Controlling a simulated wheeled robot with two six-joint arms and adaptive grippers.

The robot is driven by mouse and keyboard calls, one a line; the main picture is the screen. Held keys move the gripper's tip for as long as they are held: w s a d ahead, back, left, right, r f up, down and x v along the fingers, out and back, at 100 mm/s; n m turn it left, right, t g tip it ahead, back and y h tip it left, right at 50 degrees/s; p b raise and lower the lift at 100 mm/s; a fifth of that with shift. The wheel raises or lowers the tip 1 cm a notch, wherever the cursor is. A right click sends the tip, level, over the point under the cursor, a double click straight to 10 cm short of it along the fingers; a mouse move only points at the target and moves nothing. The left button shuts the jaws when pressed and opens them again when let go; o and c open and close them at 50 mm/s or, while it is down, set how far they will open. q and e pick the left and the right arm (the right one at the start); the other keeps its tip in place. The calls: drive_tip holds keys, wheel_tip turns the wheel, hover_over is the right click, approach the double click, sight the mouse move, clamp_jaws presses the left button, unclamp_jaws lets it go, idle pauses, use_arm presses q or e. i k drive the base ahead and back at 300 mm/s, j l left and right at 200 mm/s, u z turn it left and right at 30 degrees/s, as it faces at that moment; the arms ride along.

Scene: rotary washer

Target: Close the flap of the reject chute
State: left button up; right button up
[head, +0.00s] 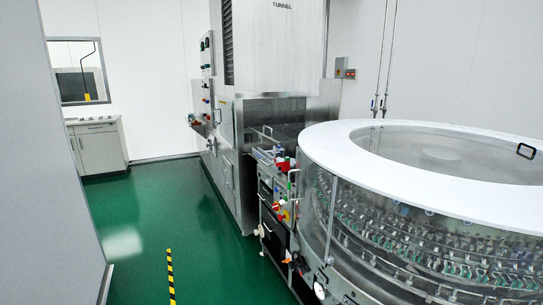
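I cannot make out the reject chute or its flap for certain. The rotary washer (335,212) stands at the right, with a white ring top and a clear side wall over a ring of small holders. At its left end is a narrow steel section with dark openings or panels (268,240), red, yellow and white fittings and a round gauge (320,291) low down. These parts are too small to tell whether any is an open flap. Neither of my grippers is in view.
A tall steel tunnel unit (275,50) stands behind the washer. Green floor (160,220) is clear on its left, with a yellow-black striped marking or post (171,278) near the front. A grey wall (50,180) borders the left. A white cabinet (97,145) stands at the back.

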sight(285, 165)
drive_tip(key=i+j, duration=0.25)
drive_tip(key=i, duration=0.25)
drive_tip(key=i+z, duration=0.25)
drive_tip(key=z, duration=0.2)
drive_tip(key=i+j+z, duration=0.2)
drive_tip(key=z, duration=0.2)
drive_tip(key=i+j+z, duration=0.1)
drive_tip(key=i+j, duration=0.25)
drive_tip(key=i+j+z, duration=0.1)
drive_tip(key=i+j, duration=0.25)
drive_tip(key=j, duration=0.15)
drive_tip(key=i+j+z, duration=0.1)
drive_tip(key=i+j, duration=0.25)
drive_tip(key=i+j+z, duration=0.1)
drive_tip(key=i+j, duration=0.2)
drive_tip(key=j, duration=0.3)
